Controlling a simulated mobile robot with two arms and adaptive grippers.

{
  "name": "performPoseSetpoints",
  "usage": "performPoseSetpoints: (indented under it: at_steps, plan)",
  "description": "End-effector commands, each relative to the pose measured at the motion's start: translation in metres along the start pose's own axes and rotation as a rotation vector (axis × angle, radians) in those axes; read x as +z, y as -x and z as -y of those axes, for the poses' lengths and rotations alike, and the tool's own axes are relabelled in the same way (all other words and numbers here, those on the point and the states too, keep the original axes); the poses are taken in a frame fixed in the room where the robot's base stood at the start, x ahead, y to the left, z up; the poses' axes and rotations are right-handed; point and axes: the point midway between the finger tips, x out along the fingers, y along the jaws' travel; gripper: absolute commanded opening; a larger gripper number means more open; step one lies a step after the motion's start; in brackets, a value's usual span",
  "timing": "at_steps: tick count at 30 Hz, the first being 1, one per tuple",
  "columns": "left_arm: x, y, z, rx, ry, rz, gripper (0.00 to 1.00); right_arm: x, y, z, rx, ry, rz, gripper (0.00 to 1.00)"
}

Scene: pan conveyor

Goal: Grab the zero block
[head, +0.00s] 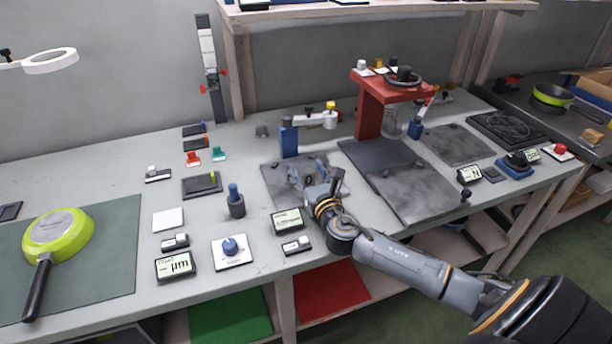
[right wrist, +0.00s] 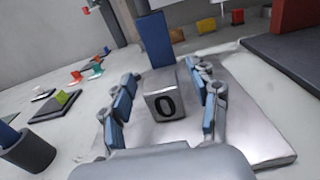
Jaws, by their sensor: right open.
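The zero block (right wrist: 165,104) is a small grey metal block with a black 0 on its near face. In the right wrist view it stands upright on a grey metal plate (right wrist: 255,148), in front of a blue post (right wrist: 155,40). My right gripper (right wrist: 166,100) is open, with its blue-padded fingers to the left and right of the block and a gap on both sides. In the head view my right gripper (head: 311,176) is over the plate, and the block (head: 309,180) shows only partly between the fingers. My left gripper is not in view.
The blue post (head: 289,140) with a white arm stands just behind the block. A red press stand (head: 369,117) is to the right. A dark blue knob holder (head: 236,203) and a display (head: 287,220) are nearby. A green pan (head: 58,232) lies far left.

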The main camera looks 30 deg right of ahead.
Motion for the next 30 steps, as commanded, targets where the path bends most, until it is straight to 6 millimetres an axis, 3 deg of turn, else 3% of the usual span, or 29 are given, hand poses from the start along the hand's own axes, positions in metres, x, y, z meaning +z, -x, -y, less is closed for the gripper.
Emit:
performPoseSetpoints:
  at_steps: [8,17,30]
  plan:
    - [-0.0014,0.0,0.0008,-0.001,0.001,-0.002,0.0,-0.0001,-0.0039,-0.0003,0.001,0.0,0.0,0.6]
    - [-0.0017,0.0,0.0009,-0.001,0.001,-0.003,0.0,0.0,-0.0037,-0.0001,0.0,0.0,0.0,0.0]
    - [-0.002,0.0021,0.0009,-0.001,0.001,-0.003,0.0,0.0079,-0.0041,0.0002,0.0,0.001,0.005,0.0]
